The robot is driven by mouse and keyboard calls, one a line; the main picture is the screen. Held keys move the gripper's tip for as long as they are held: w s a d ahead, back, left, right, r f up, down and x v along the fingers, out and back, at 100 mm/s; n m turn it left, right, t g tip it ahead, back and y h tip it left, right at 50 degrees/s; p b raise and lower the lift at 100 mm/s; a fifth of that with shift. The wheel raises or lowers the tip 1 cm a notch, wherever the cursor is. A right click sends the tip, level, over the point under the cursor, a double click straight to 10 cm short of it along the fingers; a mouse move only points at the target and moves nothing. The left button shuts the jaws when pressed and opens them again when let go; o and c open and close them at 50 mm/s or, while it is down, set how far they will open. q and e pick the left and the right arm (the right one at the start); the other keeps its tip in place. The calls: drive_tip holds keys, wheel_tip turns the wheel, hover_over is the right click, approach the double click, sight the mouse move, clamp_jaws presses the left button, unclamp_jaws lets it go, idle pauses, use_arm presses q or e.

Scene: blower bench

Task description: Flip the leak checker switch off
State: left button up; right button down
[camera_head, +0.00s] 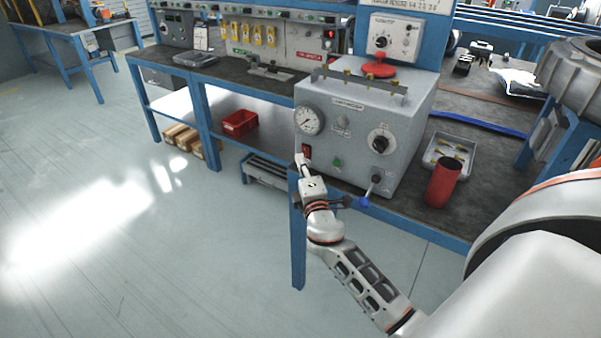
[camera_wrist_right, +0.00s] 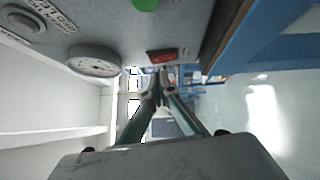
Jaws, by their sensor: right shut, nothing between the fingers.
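The leak checker (camera_head: 358,125) is a light grey box on the bench, with a round gauge (camera_head: 310,120) on its front. Its red switch (camera_head: 306,151) sits low at the front's left edge, below the gauge. The switch also shows in the right wrist view (camera_wrist_right: 161,56); which way it is tipped I cannot tell. My right gripper (camera_head: 301,160) is shut and empty, its fingertips close to the switch. In the right wrist view the fingertips (camera_wrist_right: 162,82) lie just below the switch in the picture; contact is unclear. My left gripper is not in view.
A green button (camera_head: 337,162), a black dial (camera_head: 381,139) and a blue-tipped valve (camera_head: 364,202) are on or by the front. A red cylinder (camera_head: 444,183) and a tray (camera_head: 449,150) stand to the right. Open floor (camera_head: 130,240) lies left.

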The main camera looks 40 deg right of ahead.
drive_tip(key=shift+w+d+r, duration=0.1)
drive_tip(key=shift+w+d, duration=0.1)
drive_tip(key=shift+d, duration=0.3)
drive_tip(key=shift+w+d+r, duration=0.1)
drive_tip(key=shift+w+d, duration=0.05)
drive_tip(key=shift+d, duration=0.3)
